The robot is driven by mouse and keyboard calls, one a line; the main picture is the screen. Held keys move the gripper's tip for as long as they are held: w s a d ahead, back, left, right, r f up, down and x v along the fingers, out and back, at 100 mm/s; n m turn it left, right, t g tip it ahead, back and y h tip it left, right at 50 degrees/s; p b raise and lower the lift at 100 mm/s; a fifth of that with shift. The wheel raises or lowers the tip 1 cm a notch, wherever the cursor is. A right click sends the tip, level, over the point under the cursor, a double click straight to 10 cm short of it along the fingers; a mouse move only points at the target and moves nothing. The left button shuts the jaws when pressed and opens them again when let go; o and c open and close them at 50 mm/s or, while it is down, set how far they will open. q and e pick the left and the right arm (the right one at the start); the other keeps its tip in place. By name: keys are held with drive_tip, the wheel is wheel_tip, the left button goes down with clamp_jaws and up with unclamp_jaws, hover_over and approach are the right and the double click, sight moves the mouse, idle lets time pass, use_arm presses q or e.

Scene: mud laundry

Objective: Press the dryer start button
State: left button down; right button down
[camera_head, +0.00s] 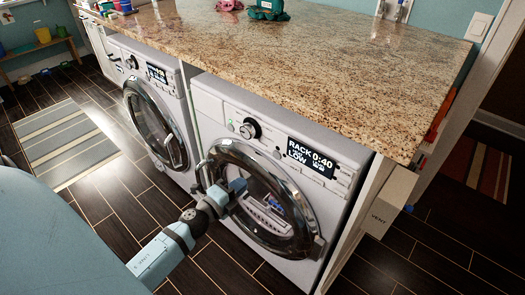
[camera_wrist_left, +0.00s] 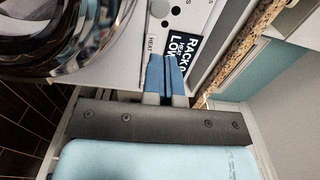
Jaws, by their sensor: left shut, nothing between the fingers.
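The right front-loading machine (camera_head: 276,190) has a round glass door, a dark knob (camera_head: 250,129) and a lit display (camera_head: 311,157) reading "RACK 0:40 LOW". Several small buttons (camera_head: 342,182) lie right of the display; I cannot read which is start. My left gripper (camera_head: 238,185) is in front of this machine's door, below and left of the display. In the left wrist view its blue fingers (camera_wrist_left: 165,72) are shut and empty, overlapping the panel beside the display (camera_wrist_left: 183,50) and a "HEAT" label. Contact with the panel cannot be told. My right gripper is out of view.
A second similar machine (camera_head: 150,107) stands to the left. A granite countertop (camera_head: 300,65) overhangs both machines, its edge close above the panel. A box marked "VENT" (camera_head: 384,212) is at the right end. A striped rug (camera_head: 68,143) lies on the dark tiled floor at left.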

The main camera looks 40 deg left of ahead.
sight(276, 156)
use_arm(q)
drive_tip(key=w, duration=0.4)
drive_tip(key=w+p, duration=0.1)
drive_tip(key=w, duration=0.4)
drive_tip(key=w+d+p, duration=0.1)
drive_tip(key=w, duration=0.3)
drive_tip(key=shift+w, duration=0.35)
drive_tip(key=shift+w, duration=0.1)
